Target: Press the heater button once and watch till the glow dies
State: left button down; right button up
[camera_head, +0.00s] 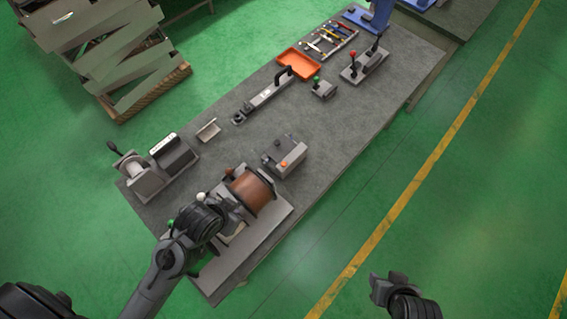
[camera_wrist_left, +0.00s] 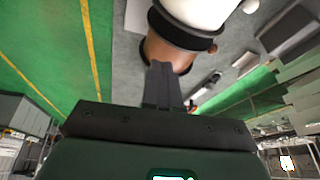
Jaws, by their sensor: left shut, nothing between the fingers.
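A brown cylinder (camera_head: 250,191) sits on a pale base near the front of the bench, with no bright glow on it. My left gripper (camera_head: 232,205) is right beside it and partly hides it. In the left wrist view my left gripper (camera_wrist_left: 161,68) is shut and empty, its fingertips in front of the brown cylinder (camera_wrist_left: 166,50) with its black ring and white end; I cannot tell if they touch. A grey box with an orange button (camera_head: 284,164) stands just behind the cylinder. Which button is the heater's is unclear. My right gripper (camera_head: 378,287) is off the bench; its fingers are unclear.
A spool device (camera_head: 142,178) and a dark slotted box (camera_head: 173,155) stand at the bench's left. Farther back are a long handled tool (camera_head: 265,95), an orange tray (camera_head: 298,64) and levers (camera_head: 364,62). A stacked pallet (camera_head: 120,55) is beyond. Mid-bench is partly clear.

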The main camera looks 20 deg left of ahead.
pick_arm(q)
jog(key=w+d+f+m+t+h, duration=0.1)
jog(key=w+d+f+m, duration=0.15)
jog(key=w, duration=0.35)
jog(key=w+d+f+m+t+h, duration=0.1)
jog(key=w+d+f+m, duration=0.1)
jog(key=w+m, duration=0.3)
jog(key=w+d+f+m+t+h, duration=0.1)
jog(key=w+d+f+m, duration=0.15)
jog(key=w, duration=0.55)
jog(key=m+h, duration=0.3)
jog(key=m, duration=0.2)
send_over(284, 164)
notch_tip(284, 164, down, 3)
jog(key=shift+s+a+f+g, duration=0.1)
jog(key=shift+s+a+g, duration=0.2)
jog(key=shift+a+g, duration=0.15)
jog(key=shift+f, duration=0.1)
notch_tip(284, 164, down, 9)
jog(key=b, duration=0.7)
jog(key=shift+b, duration=0.35)
jog(key=shift+r, duration=0.2)
